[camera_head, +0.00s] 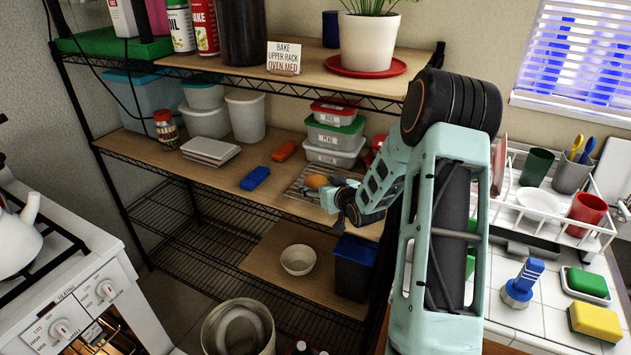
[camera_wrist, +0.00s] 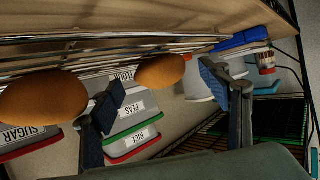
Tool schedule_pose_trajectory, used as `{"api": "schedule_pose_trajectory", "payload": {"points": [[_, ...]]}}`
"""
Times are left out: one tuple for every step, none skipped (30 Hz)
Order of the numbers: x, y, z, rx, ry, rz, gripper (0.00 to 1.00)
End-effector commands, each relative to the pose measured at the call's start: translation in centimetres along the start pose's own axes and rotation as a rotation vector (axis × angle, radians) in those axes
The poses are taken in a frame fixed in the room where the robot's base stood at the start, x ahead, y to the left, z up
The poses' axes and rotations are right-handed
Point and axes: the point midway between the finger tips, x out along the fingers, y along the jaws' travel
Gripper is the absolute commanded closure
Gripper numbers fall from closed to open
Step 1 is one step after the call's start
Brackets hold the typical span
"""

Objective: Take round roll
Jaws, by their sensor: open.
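A brown-orange roll (camera_head: 317,181) lies on a wire rack (camera_head: 303,190) on the middle shelf. In the wrist view, one roll (camera_wrist: 160,70) shows between and beyond my fingertips, against the rack (camera_wrist: 110,45). A second, larger-looking roll (camera_wrist: 42,98) is at the left, outside the fingers. I cannot tell which of them is the rounder. My gripper (camera_head: 336,193) is beside the rack in the head view, partly covering its right side. In the wrist view my gripper (camera_wrist: 160,90) is open, its fingers apart with nothing clasped.
Lidded labelled tubs (camera_head: 335,137) stand behind the rack. The upper shelf (camera_head: 290,72) overhangs. A bowl (camera_head: 298,260) and dark bin (camera_head: 354,268) stand below. A dish rack (camera_head: 550,225) is at right.

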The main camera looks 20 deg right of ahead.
Motion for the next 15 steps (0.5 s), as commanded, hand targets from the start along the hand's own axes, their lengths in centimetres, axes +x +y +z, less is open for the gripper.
{"api": "schedule_pose_trajectory", "payload": {"points": [[0.7, 0.0, -0.1, 0.001, -0.001, -0.001, 0.30], [1.1, -0.1, 0.0, 0.000, -0.001, -0.002, 0.30], [1.6, -0.1, -0.1, 0.000, 0.000, -0.002, 0.30], [1.9, -0.1, -0.1, 0.000, 0.000, -0.002, 0.30], [2.1, -0.1, 0.0, 0.000, -0.001, -0.002, 0.30], [2.4, 0.0, 0.0, 0.000, 0.000, -0.001, 0.30], [2.5, 0.0, 0.0, -0.001, 0.000, 0.000, 0.30], [2.6, 0.0, 0.0, -0.001, 0.000, 0.000, 0.30], [2.6, 0.0, 0.0, -0.001, 0.000, 0.000, 0.30], [2.6, 0.0, 0.0, -0.001, -0.001, 0.000, 0.30], [2.6, 0.0, 0.0, -0.001, -0.001, 0.000, 0.30], [2.6, 0.0, 0.0, -0.001, -0.001, 0.000, 0.30], [2.6, 0.0, 0.0, -0.001, -0.001, 0.000, 0.30], [2.6, 0.0, 0.0, -0.001, -0.001, 0.000, 0.30], [2.6, 0.0, 0.0, -0.001, -0.001, 0.000, 0.33]]}}
